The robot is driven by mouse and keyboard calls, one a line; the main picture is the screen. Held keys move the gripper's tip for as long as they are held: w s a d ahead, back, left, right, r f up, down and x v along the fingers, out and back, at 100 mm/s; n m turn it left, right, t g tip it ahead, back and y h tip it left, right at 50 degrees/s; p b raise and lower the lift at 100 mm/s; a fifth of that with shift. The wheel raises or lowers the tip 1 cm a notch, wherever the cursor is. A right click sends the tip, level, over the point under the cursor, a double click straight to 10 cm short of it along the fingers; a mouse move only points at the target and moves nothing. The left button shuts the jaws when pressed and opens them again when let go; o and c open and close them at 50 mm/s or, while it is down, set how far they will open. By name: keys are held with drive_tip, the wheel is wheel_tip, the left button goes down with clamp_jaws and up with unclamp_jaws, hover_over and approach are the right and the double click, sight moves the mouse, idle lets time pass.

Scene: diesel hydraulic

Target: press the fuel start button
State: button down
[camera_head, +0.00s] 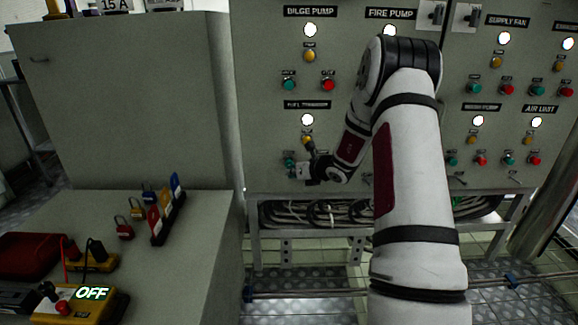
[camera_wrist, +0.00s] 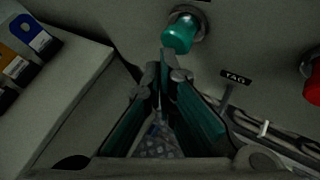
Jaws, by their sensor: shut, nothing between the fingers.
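The fuel transfer label (camera_head: 307,104) is on the grey panel, above a lit white lamp (camera_head: 307,119) and a yellow button. The green button below, the start button by its colour, (camera_head: 289,156) is at the left of this group. In the wrist view the green button (camera_wrist: 179,34) sticks out from the panel, just beyond my fingertips. My gripper (camera_wrist: 166,70) is shut and empty, with its fingertips just below the green button in that view. Whether they touch it cannot be told. A red button (camera_wrist: 313,84) shows at the wrist view's right edge; my arm hides it in the head view.
Bilge pump buttons (camera_head: 308,85) sit above; other pump and fan groups are to the right. A grey bench (camera_head: 205,230) at left holds padlocks (camera_head: 125,228) and a yellow meter (camera_head: 75,302) reading OFF. Cables (camera_head: 320,211) run under the panel.

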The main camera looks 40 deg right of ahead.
drive_tip(key=shift+w+d, duration=0.3)
drive_tip(key=shift+w, duration=0.15)
idle(0.8)
drive_tip(key=shift+s+a, duration=0.1)
drive_tip(key=shift+s, duration=0.1)
drive_tip(key=shift+s+a+b, duration=0.4)
drive_tip(key=shift+s+b, duration=0.05)
drive_tip(key=shift+s, duration=0.15)
drive_tip(key=shift+s+a, duration=0.1)
drive_tip(key=s+a+b, duration=0.1)
drive_tip(key=s, duration=0.1)
drive_tip(key=s+a+b, duration=0.1)
drive_tip(key=s, duration=0.1)
drive_tip(key=shift+a+b, duration=0.3)
drive_tip(key=shift+b, duration=0.05)
idle(0.8)
